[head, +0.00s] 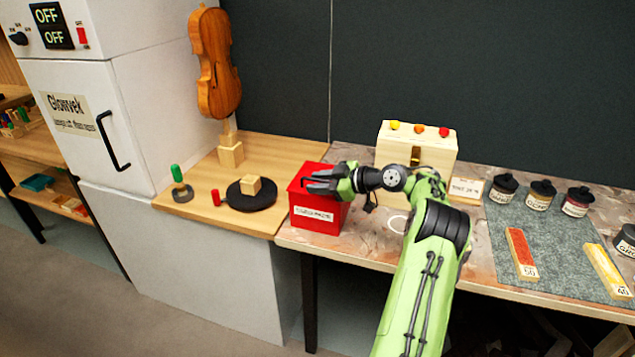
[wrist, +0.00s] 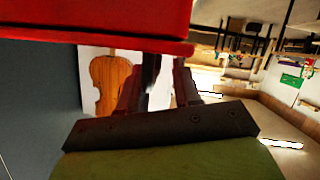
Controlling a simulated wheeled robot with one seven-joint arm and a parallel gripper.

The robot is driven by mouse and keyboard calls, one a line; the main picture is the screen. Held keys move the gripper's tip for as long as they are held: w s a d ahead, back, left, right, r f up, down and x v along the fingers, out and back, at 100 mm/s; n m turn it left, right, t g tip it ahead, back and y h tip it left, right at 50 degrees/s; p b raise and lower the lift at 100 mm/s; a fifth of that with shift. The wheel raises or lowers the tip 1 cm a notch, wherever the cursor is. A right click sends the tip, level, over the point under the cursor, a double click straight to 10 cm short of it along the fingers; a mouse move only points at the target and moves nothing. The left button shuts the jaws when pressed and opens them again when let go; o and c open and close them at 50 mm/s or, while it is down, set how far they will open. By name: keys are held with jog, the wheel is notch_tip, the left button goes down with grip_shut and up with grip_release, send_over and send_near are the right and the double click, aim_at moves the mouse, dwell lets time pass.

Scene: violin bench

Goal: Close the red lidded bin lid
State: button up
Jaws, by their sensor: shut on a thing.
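The red lidded bin (head: 314,216) stands at the left end of the stone-topped bench, with a white label on its front. Its red lid (head: 306,173) shows at the top, partly covered by my gripper; I cannot tell whether it sits fully down. My gripper (head: 320,181) reaches in from the right at lid height. In the wrist view, the red lid (wrist: 110,36) fills the upper left, and the fingers of my gripper (wrist: 158,72) reach up to its edge. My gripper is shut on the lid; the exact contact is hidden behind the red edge.
A wooden box with coloured knobs (head: 416,148) stands behind my arm. A black disc with a wooden block (head: 250,193) lies left of the bin. Several jars (head: 540,194) stand on a grey mat (head: 553,253) at right.

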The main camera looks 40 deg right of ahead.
jog(key=p+v, duration=0.4)
jog(key=v, duration=1.1)
jog(key=shift+s, duration=0.25)
jog(key=shift+w, duration=0.1)
